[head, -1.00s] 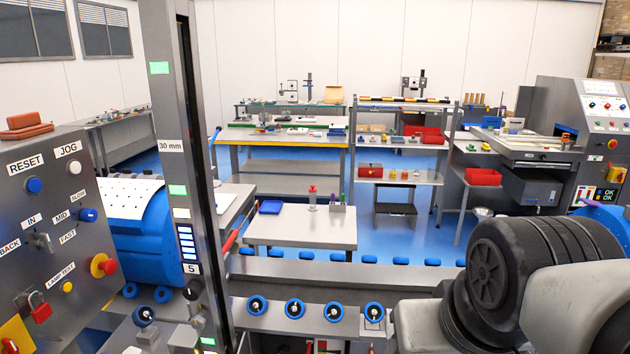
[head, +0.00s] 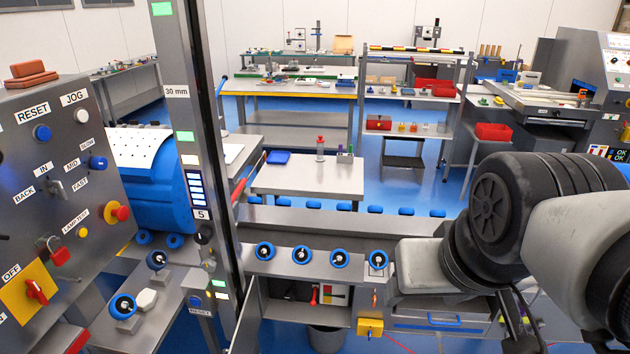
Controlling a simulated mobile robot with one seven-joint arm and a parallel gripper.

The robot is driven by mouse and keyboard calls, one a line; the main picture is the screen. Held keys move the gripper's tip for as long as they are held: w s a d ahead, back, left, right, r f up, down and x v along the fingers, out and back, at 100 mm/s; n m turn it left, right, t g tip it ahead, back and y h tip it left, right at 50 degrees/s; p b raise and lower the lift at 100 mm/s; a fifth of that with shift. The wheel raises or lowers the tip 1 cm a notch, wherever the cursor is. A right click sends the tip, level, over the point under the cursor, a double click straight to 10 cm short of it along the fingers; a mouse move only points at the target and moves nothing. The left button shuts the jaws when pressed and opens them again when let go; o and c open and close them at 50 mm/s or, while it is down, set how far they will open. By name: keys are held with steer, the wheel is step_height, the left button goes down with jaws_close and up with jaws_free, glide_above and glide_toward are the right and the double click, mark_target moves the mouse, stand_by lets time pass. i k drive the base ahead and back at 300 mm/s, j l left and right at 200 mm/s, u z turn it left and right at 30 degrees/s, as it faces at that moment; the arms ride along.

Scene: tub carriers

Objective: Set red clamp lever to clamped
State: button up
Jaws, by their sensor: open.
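A long red handle (head: 249,179) slants up to the right, just behind the tall grey column. I cannot tell for sure whether it is the clamp lever, or how it is set. A smaller red upright part (head: 313,295) stands in the open bay under the bench, also possibly a lever. My arm's black and grey links fill the right side of the head view. My gripper's jaws do not show.
A control panel (head: 55,190) with a red rotary switch (head: 37,291) stands close at left. The grey column (head: 190,130) rises beside it. Blue-rimmed knobs line the front bench (head: 320,236). A white table (head: 310,178) and shelves stand behind, with blue floor between.

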mark_target(314, 295)
steer(key=j+u, duration=0.1)
steer(key=u, duration=0.2)
steer(key=k+j, duration=0.1)
steer(key=k, duration=0.5)
steer(key=i+l+u, duration=0.5)
steer(key=i, duration=0.2)
steer(key=i+l+u, duration=0.45)
steer(key=i+l, duration=0.15)
steer(key=l, duration=0.3)
